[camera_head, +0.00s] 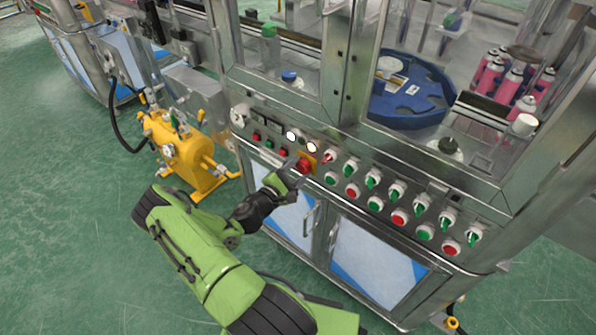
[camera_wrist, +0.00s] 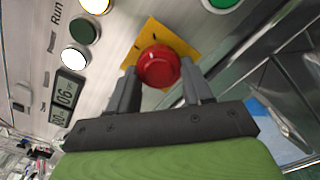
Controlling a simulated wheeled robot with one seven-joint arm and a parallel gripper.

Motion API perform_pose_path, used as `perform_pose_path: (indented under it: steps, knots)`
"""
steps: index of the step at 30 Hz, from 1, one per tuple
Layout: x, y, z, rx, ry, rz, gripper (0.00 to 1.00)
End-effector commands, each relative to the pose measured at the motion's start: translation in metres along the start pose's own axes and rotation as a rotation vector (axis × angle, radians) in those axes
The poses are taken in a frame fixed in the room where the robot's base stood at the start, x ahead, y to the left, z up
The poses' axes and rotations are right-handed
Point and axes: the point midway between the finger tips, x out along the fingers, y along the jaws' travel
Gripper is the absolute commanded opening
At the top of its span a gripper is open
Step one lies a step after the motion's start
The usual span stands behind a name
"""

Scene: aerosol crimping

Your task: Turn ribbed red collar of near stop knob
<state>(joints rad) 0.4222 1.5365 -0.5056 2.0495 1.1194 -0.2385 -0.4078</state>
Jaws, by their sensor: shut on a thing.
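The near stop knob (camera_head: 304,165) is red and sits on a yellow square plate (camera_head: 311,156) on the machine's front panel. In the wrist view the red knob (camera_wrist: 158,67) stands out from the yellow plate (camera_wrist: 186,47), between my two dark fingers. My gripper (camera_wrist: 160,88) is shut on the knob, one finger at each side. In the head view my gripper (camera_head: 294,174) reaches the panel from the lower left. The ribs of the collar are too small to make out, and the knob's lower side is partly hidden by my gripper.
Rows of green and red buttons and switches (camera_head: 375,204) lie right of the knob. Lit white buttons (camera_head: 292,135) sit just above it. A cabinet door handle (camera_head: 310,218) is below. A yellow tank (camera_head: 185,150) stands left, with open green floor in front.

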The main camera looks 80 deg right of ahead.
Motion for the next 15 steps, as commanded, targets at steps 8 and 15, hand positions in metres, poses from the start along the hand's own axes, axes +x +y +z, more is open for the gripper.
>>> perform_pose_path:
  steps: [8,15]
  knots:
    - [0.0005,0.0003,0.0002,0.091,0.000,0.000,0.19]
    - [0.0006,0.0005,0.0003,0.109,0.000,0.000,0.19]
